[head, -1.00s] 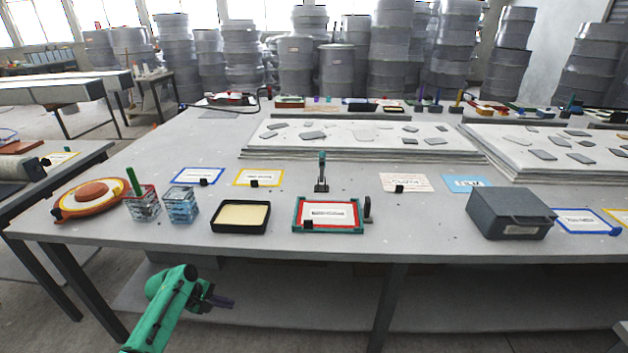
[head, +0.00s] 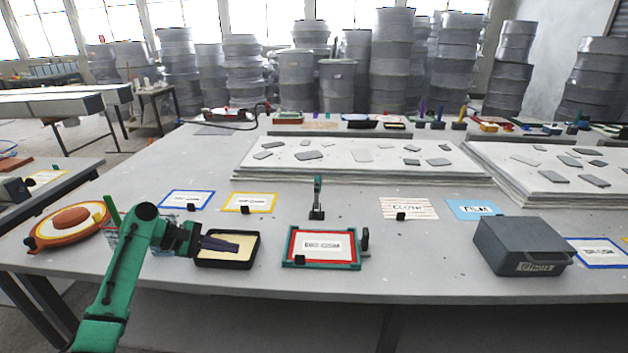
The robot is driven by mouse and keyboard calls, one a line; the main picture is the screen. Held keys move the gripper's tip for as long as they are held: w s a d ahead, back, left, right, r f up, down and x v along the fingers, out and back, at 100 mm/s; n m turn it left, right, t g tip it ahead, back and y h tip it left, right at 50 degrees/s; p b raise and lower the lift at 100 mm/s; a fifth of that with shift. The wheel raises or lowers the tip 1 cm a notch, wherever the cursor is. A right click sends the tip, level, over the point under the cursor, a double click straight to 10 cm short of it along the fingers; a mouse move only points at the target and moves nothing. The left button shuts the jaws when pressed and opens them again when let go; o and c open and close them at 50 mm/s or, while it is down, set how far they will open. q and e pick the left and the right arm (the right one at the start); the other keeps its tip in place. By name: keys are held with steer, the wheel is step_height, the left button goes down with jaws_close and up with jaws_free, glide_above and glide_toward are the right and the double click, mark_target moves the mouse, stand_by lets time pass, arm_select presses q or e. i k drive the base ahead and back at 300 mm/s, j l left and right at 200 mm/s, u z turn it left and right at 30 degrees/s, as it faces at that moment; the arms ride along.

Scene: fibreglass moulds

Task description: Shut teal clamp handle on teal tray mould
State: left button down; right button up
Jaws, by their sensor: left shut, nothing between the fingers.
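The teal tray mould (head: 289,261) lies near the table's front edge, with a red-bordered white card inside it. Behind it, the teal clamp handle (head: 318,184) stands upright on a small dark base. A dark bracket (head: 365,240) stands at the mould's right side. My left gripper (head: 236,245) is shut and empty, to the left of the mould and apart from it. It is in front of the black tray with a cream inside (head: 210,263) and hides part of it. My right gripper is not in view.
Mesh cups with a green stick (head: 112,208) are partly hidden behind my left arm. An orange round mould (head: 70,222) lies far left. A grey lidded box (head: 520,246) stands right. Table between mould and box is clear.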

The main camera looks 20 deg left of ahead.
mark_target(318, 178)
steer(key=i, duration=1.2)
